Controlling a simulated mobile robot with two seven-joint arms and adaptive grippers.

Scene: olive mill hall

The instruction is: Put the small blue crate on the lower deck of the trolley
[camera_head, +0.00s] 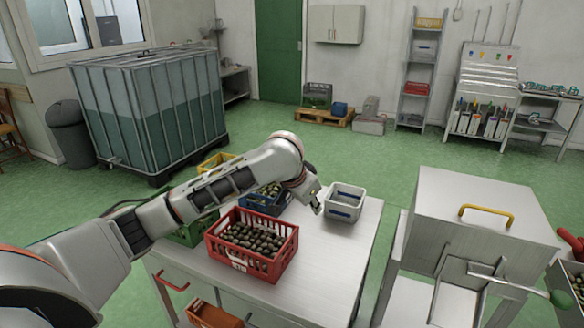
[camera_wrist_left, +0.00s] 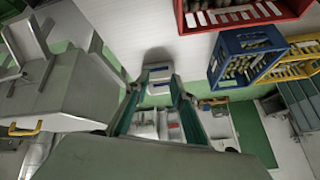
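The blue crate (camera_head: 278,207) holds olives and stands on the top deck of the metal trolley (camera_head: 330,262), partly hidden behind my left arm. It also shows in the left wrist view (camera_wrist_left: 247,74), right of my fingers. My right gripper is out of view.
A red crate of olives (camera_head: 252,244) stands at the front of the top deck, with green (camera_head: 193,233) and yellow (camera_head: 215,161) crates behind my arm. A metal machine with a yellow handle (camera_head: 487,211) stands to the right. The deck's right front is clear.

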